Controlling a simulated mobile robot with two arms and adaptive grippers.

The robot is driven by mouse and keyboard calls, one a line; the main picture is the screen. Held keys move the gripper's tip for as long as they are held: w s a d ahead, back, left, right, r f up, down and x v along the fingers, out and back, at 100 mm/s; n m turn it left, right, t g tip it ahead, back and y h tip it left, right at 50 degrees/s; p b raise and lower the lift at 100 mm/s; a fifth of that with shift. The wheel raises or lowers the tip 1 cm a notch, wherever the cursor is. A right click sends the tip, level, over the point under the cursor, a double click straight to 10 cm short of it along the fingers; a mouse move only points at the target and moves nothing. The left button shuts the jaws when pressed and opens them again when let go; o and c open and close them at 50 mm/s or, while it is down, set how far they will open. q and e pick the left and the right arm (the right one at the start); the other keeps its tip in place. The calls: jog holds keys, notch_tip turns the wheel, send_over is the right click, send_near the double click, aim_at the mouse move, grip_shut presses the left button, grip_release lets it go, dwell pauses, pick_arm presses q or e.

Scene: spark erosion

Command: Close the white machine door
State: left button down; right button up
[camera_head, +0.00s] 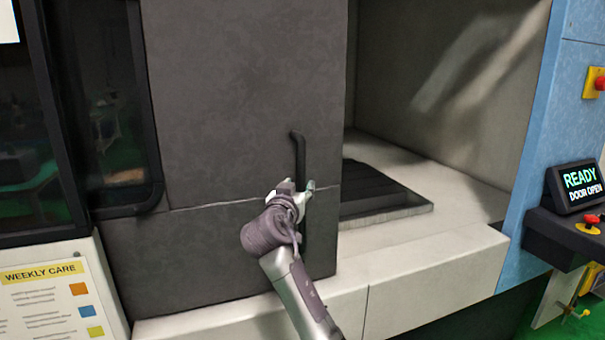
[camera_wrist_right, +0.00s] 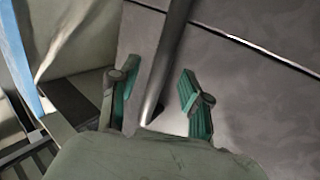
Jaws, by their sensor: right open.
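The machine door (camera_head: 240,95) is a large panel that looks dark grey here, not white. A dark vertical bar handle (camera_head: 299,152) is near the door's right edge. My right gripper (camera_head: 292,187) is at the handle. In the right wrist view the handle (camera_wrist_right: 168,60) runs between the two green-padded fingers (camera_wrist_right: 158,98), which are open with gaps beside the bar. My left gripper is not in view.
Inside the bay is a dark slotted plate (camera_head: 375,190). A pale ledge (camera_head: 430,270) runs below. On the right is a blue column (camera_head: 545,130) with a control panel (camera_head: 575,190) and red buttons. At left are a dark window (camera_head: 75,120) and a "WEEKLY CARE" sheet (camera_head: 45,305).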

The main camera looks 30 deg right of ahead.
aim_at(301, 183)
jog(key=shift+p+x, duration=0.6)
jog(key=shift+x, duration=1.55)
jog(key=shift+a, duration=0.1)
jog(key=shift+c, duration=0.3)
grip_shut()
